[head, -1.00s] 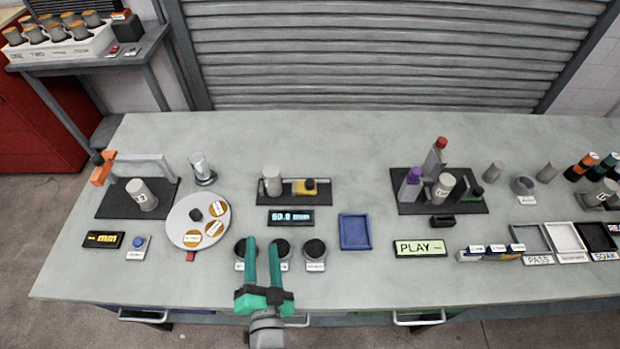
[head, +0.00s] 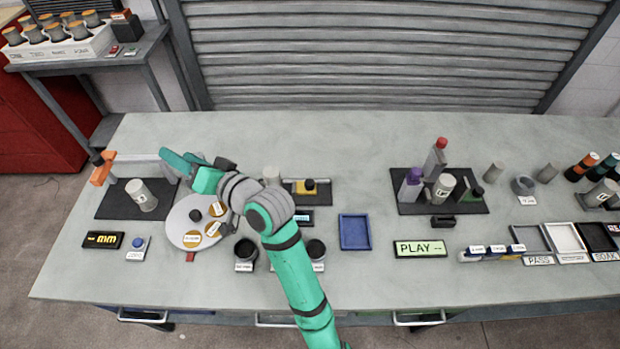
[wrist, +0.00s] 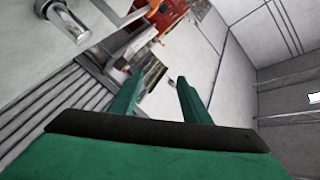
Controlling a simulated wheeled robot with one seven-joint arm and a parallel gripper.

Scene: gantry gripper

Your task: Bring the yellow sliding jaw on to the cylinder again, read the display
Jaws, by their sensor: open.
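The yellow sliding jaw (head: 299,189), with a black knob on top, sits on a dark plate (head: 322,198) in the head view. The grey cylinder (head: 271,173) stands to its left, apart from it, its lower part hidden by my arm. The display (head: 305,218) in front of the plate is mostly covered by my arm; its reading cannot be made out. My gripper (head: 182,161) is raised over the left part of the bench, left of the cylinder, open and empty. In the wrist view its green fingers (wrist: 160,78) are apart with nothing between them.
Below my gripper are a round grey dial plate (head: 180,233) with gold discs and a dark mat (head: 112,205) bearing a labelled cylinder. A blue tray (head: 355,232) lies to the right. The bench behind the jaw is clear.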

